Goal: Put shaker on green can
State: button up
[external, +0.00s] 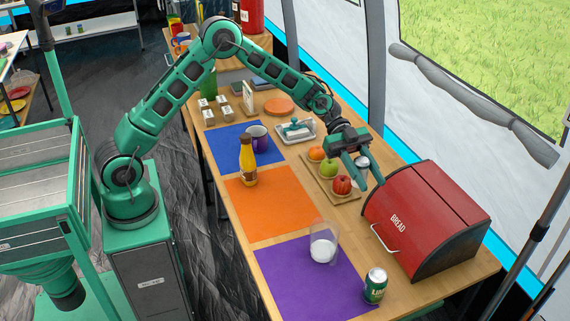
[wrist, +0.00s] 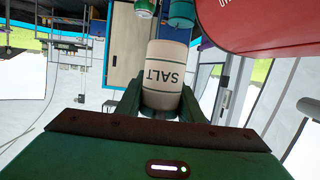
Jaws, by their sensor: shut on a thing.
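The shaker is a cream cylinder marked SALT (wrist: 164,75), seen upside down between the fingers in the wrist view. My gripper (external: 359,162) is shut on it, above the board of fruit and just left of the bread box; the shaker shows there only as a small pale patch, mostly hidden by the gripper. The green can (external: 375,286) stands upright at the right corner of the purple mat, nearer the camera than my gripper and apart from it. Its top is silver.
The red bread box (external: 431,218) stands close to my gripper. A clear glass with white contents (external: 323,243) stands on the purple mat (external: 300,287), left of the can.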

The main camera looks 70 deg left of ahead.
jog(key=s+d+m+g, duration=0.25)
jog(key=s+d, duration=0.25)
jog(key=d, duration=0.6)
send_over(375, 286)
jog(key=w+d, duration=0.1)
jog(key=d, duration=0.1)
notch_tip(375, 286, down, 11)
jog(key=shift+w+a+r, duration=0.15)
jog(key=shift+w+r, duration=0.05)
jog(key=o, duration=1.1)
jog(key=shift+f, duration=0.1)
